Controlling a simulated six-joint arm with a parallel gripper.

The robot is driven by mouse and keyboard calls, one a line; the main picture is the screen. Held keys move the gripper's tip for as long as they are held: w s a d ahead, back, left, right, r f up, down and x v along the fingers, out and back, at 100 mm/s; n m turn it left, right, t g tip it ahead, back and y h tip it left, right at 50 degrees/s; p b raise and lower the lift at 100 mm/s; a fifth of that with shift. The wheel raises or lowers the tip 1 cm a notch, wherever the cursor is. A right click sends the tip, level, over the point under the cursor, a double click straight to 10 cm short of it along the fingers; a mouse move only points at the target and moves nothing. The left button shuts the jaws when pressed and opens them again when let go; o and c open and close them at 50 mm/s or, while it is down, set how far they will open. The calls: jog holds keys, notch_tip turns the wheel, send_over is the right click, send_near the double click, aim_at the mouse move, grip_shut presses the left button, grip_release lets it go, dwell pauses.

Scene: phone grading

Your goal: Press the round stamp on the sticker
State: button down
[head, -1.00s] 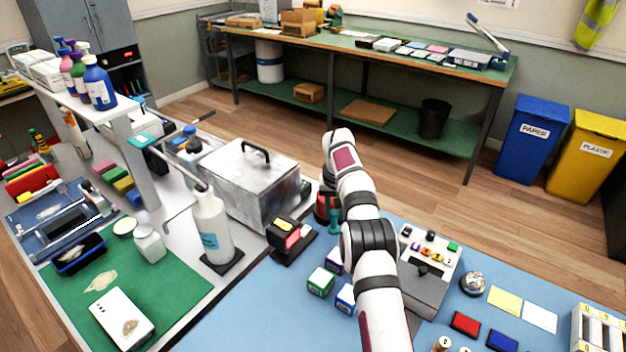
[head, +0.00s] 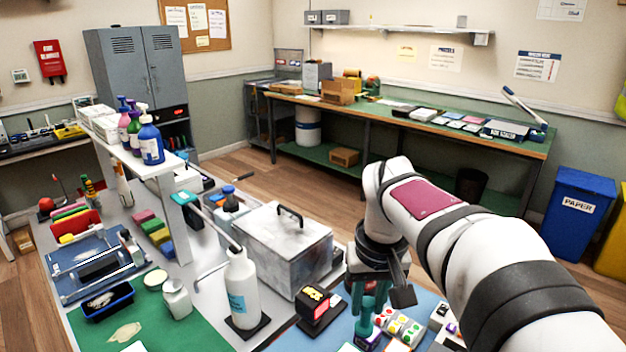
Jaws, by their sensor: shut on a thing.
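My gripper (head: 364,308) points down at the right of the metal box, with teal parts under its dark body. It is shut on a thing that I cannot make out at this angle. A small purple-and-white box (head: 369,339) shows just below it. I cannot pick out the round stamp for sure. The sticker does not show clearly either; the front of the blue mat (head: 338,331) is out of frame or behind my arm.
A metal box (head: 283,244) and a white squeeze bottle (head: 242,285) stand left of my gripper. A black-and-red block (head: 313,303) sits close by. A white panel with coloured dots (head: 405,328) lies to the right. The green mat (head: 178,322) is front left.

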jog(key=w+d+f, duration=0.3)
jog(key=w+f, duration=0.1)
jog(key=w, duration=0.4)
jog(key=w+d+f, duration=0.3)
jog(key=w+d, duration=0.1)
jog(key=w, duration=0.4)
jog(key=shift+w+d+f, duration=0.9)
jog(key=shift+d+f, duration=0.1)
jog(key=shift+f, duration=1.35)
jog(key=shift+w+d+f, duration=0.85)
jog(key=shift+d+f, duration=0.1)
jog(key=shift+f, duration=1.4)
jog(key=shift+w+d+f, duration=0.9)
jog(key=shift+d+f, duration=0.1)
jog(key=shift+f, duration=1.35)
jog(key=shift+f, duration=0.65)
